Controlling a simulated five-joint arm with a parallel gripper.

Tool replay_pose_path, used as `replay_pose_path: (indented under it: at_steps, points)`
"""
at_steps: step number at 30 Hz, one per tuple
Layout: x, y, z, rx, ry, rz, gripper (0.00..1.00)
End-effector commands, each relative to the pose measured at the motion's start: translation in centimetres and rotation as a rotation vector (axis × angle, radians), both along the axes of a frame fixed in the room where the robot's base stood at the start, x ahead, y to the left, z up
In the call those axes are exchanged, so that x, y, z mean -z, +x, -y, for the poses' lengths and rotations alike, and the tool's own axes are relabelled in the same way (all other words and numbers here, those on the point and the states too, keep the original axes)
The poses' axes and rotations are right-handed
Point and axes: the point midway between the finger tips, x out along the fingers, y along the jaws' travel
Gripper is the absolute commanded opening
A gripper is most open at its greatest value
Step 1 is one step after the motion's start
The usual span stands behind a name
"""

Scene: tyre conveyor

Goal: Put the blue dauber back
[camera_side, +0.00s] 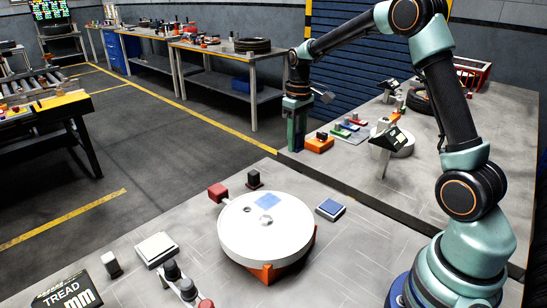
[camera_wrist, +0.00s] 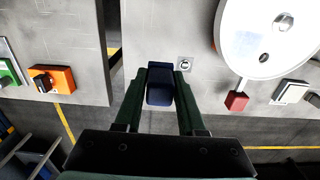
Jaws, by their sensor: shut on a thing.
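My gripper (camera_side: 297,143) hangs in the air beyond the round white disc, jaws pointing down, near the gap between the two work surfaces. In the wrist view the jaws (camera_wrist: 160,70) are shut on the blue dauber (camera_wrist: 160,88), a dark navy block held between the dark green fingers. Its lower end is hard to make out. A flat blue pad with a dark rim (camera_side: 330,209) lies on the near table, right of the disc. A small pale square with a dark ring (camera_wrist: 184,64) shows just right of the fingertips in the wrist view.
The white disc (camera_side: 250,235) has a blue patch on top and an orange base. A red block (camera_side: 217,192), a black block (camera_side: 254,180) and a white pad (camera_side: 156,248) stand around it. An orange box (camera_side: 319,145) is on the far table, close to my gripper.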

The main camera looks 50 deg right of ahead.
Motion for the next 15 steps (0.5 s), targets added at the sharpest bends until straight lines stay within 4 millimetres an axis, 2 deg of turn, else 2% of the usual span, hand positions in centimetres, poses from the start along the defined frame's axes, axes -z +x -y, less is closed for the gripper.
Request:
replay_pose_path:
  at_steps: [3, 9, 15]
  points:
    - [3.1, -0.1, -0.1, 0.0, 0.002, -0.005, 0.0]
    - [7.6, -0.1, -0.1, 0.0, 0.001, -0.004, 0.0]
    - [9.9, 0.0, -0.1, 0.0, 0.0, 0.0, 0.0]
